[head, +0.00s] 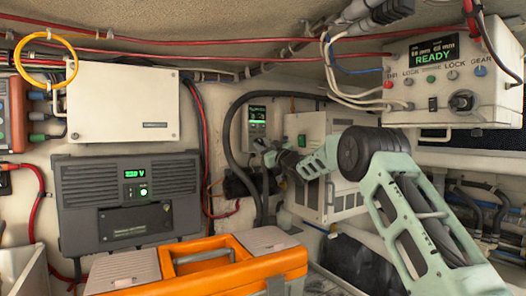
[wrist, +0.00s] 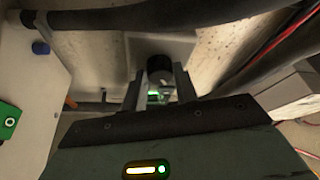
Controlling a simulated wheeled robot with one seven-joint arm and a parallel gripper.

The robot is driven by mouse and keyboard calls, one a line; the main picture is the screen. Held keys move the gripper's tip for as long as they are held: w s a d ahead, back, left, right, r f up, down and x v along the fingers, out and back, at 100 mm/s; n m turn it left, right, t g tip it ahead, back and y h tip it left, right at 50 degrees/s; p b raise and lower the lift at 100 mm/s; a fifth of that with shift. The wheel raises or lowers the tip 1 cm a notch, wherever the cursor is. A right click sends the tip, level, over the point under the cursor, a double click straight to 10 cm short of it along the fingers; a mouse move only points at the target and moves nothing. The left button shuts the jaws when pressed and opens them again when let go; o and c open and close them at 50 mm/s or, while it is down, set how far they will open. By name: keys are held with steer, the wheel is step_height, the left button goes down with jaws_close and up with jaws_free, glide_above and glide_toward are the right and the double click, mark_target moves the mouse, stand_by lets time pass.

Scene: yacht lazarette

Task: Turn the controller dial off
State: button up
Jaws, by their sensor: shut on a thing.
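The controller (head: 257,128) is a small pale box with a green-lit display on the back wall, near the middle of the head view. In the wrist view its pale casing (wrist: 180,48) fills the upper middle. The dial (wrist: 160,66) shows there as a short black round knob between my fingertips. My gripper (head: 262,146) is at the controller's lower part, and its fingers (wrist: 160,80) are shut on the dial. The dial is hidden by my gripper in the head view. I cannot tell its angle.
A white cabinet (head: 322,130) stands just right of the controller. A thick black hose (head: 233,140) curves around its left side. An orange toolbox (head: 215,262) sits low in front. A panel reading READY (head: 440,97) hangs at upper right.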

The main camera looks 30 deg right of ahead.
steer(key=n+g+y, duration=0.1)
steer(key=n+y, duration=0.1)
steer(key=n, duration=0.2)
steer(key=shift+d+n+b, duration=0.1)
steer(key=shift+n+b, duration=0.3)
steer(key=shift+d+r+n+g+y, duration=0.1)
steer(key=shift+n+g+y, duration=0.2)
steer(key=shift+n, duration=0.6)
steer(key=shift+r+n+g+y, duration=0.1)
steer(key=shift+n+g, duration=0.3)
steer(key=shift+n, duration=0.8)
steer(key=o, duration=1)
